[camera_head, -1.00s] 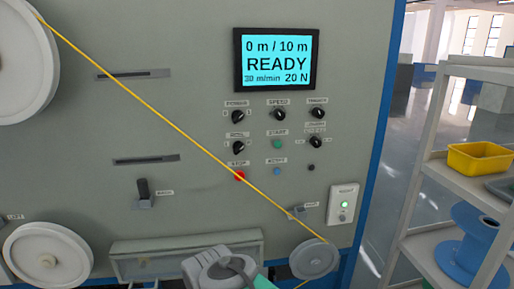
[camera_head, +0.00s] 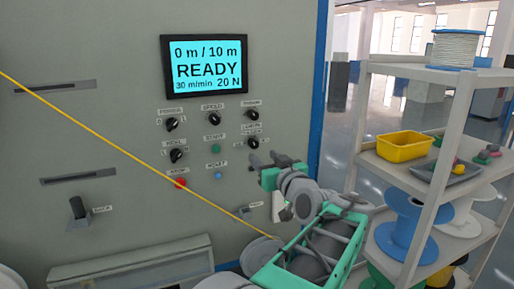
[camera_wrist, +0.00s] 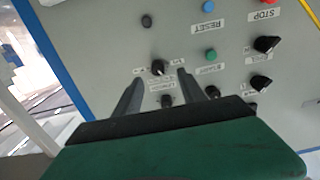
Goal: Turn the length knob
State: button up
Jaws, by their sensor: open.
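The length knob (camera_head: 253,142) is a small black knob at the right end of the panel's second knob row, under a small label. In the wrist view, which is upside down, the length knob (camera_wrist: 158,68) appears between and just beyond the two fingertips. My gripper (camera_head: 263,158) is open and just in front of the panel, slightly below the knob in the head view. In the wrist view my gripper (camera_wrist: 160,78) has its dark fingers spread to either side of the knob, with nothing held. Contact with the knob cannot be told.
The tension knob (camera_head: 253,115) is above, the green start button (camera_head: 215,149) to the left. A yellow cable (camera_head: 110,145) runs diagonally across the panel. A shelf (camera_head: 440,190) with a yellow bin (camera_head: 404,146) and spools stands at right. The screen (camera_head: 205,67) reads READY, 0 m / 10 m.

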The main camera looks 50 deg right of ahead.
aim_at(255, 146)
jog(key=x, duration=0.2)
jog(key=p+x, duration=0.1)
jog(key=x, duration=0.2)
jog(key=p+x, duration=0.1)
jog(key=x, duration=0.1)
jog(key=shift+d+r, duration=0.3)
jog(key=shift+d, duration=0.15)
jog(key=shift+c, duration=0.3)
grip_shut()
